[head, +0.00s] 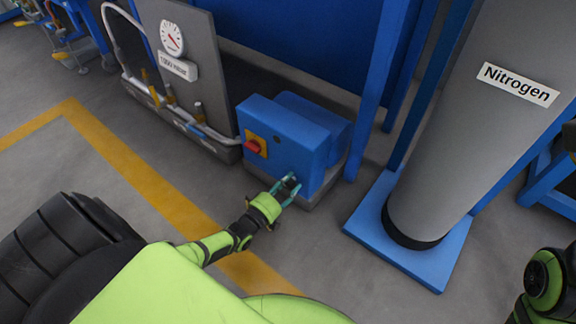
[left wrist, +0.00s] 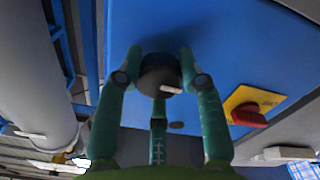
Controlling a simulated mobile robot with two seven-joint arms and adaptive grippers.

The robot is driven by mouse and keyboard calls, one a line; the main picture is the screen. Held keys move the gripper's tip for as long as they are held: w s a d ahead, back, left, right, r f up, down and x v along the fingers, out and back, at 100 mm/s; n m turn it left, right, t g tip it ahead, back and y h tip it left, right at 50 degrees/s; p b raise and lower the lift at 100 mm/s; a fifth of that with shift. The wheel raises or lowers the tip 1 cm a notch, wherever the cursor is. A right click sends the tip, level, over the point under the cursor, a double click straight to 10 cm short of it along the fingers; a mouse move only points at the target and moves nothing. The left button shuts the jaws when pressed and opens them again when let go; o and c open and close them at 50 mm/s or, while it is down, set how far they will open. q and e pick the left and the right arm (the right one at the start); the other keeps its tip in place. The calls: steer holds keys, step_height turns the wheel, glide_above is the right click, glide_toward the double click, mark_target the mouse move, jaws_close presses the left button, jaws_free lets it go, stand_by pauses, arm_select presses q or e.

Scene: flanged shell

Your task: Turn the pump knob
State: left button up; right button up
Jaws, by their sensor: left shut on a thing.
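The blue pump box (head: 285,135) stands on the floor at the middle of the head view. Its black round knob (left wrist: 160,74) with a pale pointer mark shows in the left wrist view, on the box's blue face. My left gripper (head: 287,188) is at the lower right part of that face. In the left wrist view its teal fingers (left wrist: 160,70) are around the knob, shut on it. The knob is mostly hidden by the fingers in the head view. The fingers of my right gripper are not in view.
A red switch on a yellow plate (head: 255,145) is on the same face, also in the left wrist view (left wrist: 250,112). A grey Nitrogen cylinder (head: 465,125) stands on a blue base at right. A gauge panel (head: 190,60) is at left. Floor in front is clear.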

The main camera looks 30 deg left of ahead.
arm_select(q)
steer(key=shift+w+a+r+n, duration=0.25)
steer(key=shift+a+r+n, duration=0.15)
steer(key=o, duration=1.1)
steer(key=shift+o, duration=0.2)
steer(key=shift+s+d+f, duration=0.1)
steer(key=shift+d+f, duration=0.05)
steer(key=shift+s, duration=0.1)
steer(key=shift+s+f, duration=0.1)
steer(key=shift+s, duration=0.15)
steer(key=s+a, duration=0.1)
steer(key=s, duration=1)
steer(key=shift+s, duration=0.15)
